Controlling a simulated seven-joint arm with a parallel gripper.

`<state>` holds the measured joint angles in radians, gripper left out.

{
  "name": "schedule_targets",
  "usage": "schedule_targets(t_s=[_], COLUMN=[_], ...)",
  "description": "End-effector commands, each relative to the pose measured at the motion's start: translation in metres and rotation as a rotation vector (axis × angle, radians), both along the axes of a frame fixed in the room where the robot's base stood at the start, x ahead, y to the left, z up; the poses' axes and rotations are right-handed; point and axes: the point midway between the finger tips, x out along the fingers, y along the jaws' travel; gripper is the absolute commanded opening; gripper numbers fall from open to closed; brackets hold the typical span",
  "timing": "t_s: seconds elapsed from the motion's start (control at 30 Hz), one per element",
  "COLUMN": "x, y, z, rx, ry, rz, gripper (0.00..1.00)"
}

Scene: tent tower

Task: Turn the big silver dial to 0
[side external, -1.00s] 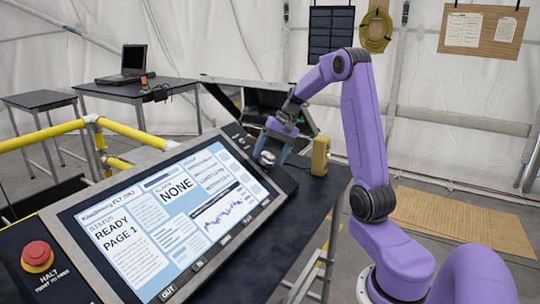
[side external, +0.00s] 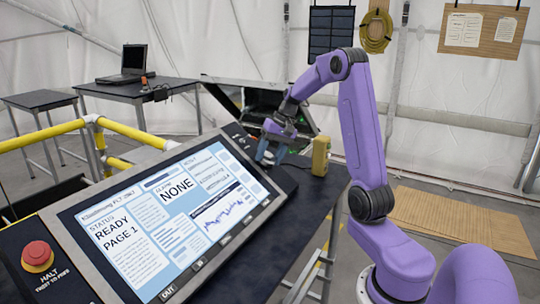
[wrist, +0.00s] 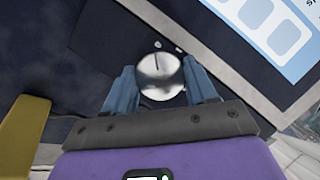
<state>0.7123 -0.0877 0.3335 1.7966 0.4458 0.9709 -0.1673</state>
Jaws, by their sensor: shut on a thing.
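The big silver dial (wrist: 161,80) is a round shiny knob on the dark panel in the wrist view. A thin dark line on it runs from near its middle to its upper edge in that view. My gripper (wrist: 158,68) has its two blue fingers on either side of the dial and is shut on it. In the side external view my gripper (side external: 270,149) is at the far right end of the console, and its fingers mostly hide the dial. I cannot read a number at the dial.
The console screen (side external: 170,215) reads "READY PAGE 1" and "NONE". A red HALT button (side external: 38,255) is at its near left end. A yellow block-like object (side external: 320,155) stands close to the right of my gripper. Yellow rails (side external: 45,138) are behind the console.

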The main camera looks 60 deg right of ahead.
Motion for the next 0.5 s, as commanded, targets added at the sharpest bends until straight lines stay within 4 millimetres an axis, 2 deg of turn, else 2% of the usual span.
schedule_targets(t_s=[0.1,0.13,0.2,0.5], x=[-0.0003,-0.0003,-0.0003,-0.0004], y=[-0.0010,-0.0010,-0.0010,-0.0007], z=[0.0005,0.0005,0.0005,0.0008], rx=[-0.003,-0.003,-0.002,-0.001], ry=[-0.001,-0.001,-0.001,-0.001], rz=[0.002,0.002,0.001,0.000], gripper=[0.26,0.60,0.82,0.82])
